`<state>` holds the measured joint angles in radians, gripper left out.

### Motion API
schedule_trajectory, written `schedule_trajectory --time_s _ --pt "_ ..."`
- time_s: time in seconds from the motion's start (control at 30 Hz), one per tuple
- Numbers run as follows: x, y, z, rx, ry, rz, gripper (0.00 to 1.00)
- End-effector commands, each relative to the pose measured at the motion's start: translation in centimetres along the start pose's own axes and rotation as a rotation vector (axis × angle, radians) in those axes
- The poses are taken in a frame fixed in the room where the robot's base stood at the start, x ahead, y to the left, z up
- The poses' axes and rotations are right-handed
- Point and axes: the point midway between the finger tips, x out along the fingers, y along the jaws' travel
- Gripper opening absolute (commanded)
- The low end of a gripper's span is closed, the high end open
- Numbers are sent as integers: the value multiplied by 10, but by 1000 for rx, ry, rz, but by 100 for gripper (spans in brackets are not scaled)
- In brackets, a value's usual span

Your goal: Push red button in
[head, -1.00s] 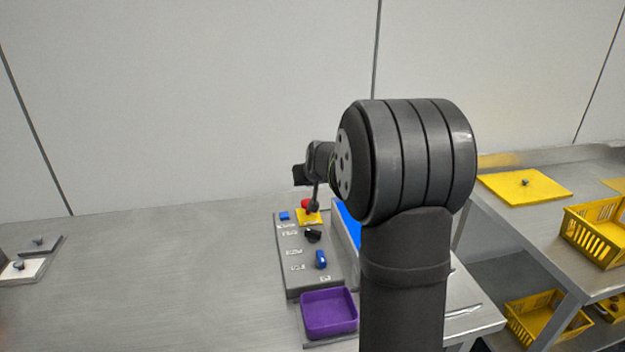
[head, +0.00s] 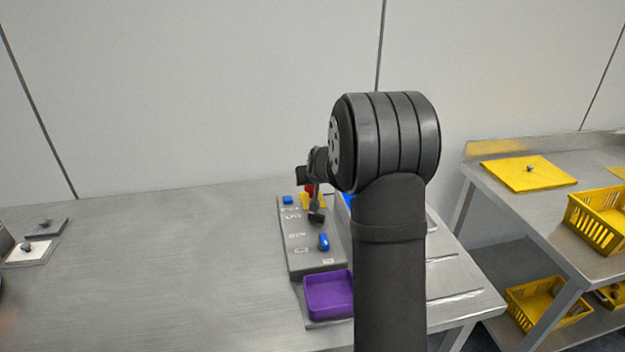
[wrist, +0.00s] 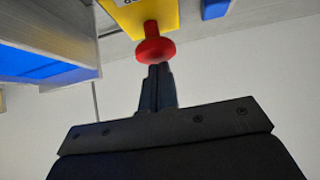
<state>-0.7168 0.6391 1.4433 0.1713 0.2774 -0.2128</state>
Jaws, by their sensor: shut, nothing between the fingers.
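The red button (head: 309,188) is a mushroom head on a yellow plate (head: 305,203) at the far end of a grey control panel (head: 298,262). In the wrist view the red button (wrist: 153,50) stands out on its stem from the yellow plate (wrist: 160,18). My gripper (wrist: 158,70) is shut and empty, its fingertips right by the button's head. I cannot tell whether they touch it.
The panel also carries a small blue block (head: 287,200), a black knob (head: 316,218) and a blue switch (head: 323,242). A purple tray (head: 328,296) sits at its near end. A blue-lined bin (wrist: 45,65) is close beside. The table's left is mostly clear.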

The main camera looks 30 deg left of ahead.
Motion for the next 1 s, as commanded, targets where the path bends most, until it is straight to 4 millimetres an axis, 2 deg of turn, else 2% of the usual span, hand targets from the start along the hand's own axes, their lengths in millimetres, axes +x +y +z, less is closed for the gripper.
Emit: schedule_trajectory --time_s 0.2,0.57,0.67,0.87,1.0 --pt "16 0 18 0 -6 -2 0" --pt "16 -1 20 0 -16 -4 0" --pt "9 -1 12 -2 -11 -3 0" --pt "-23 0 -22 -3 15 0 0" --pt "-50 0 -20 -1 15 0 0"
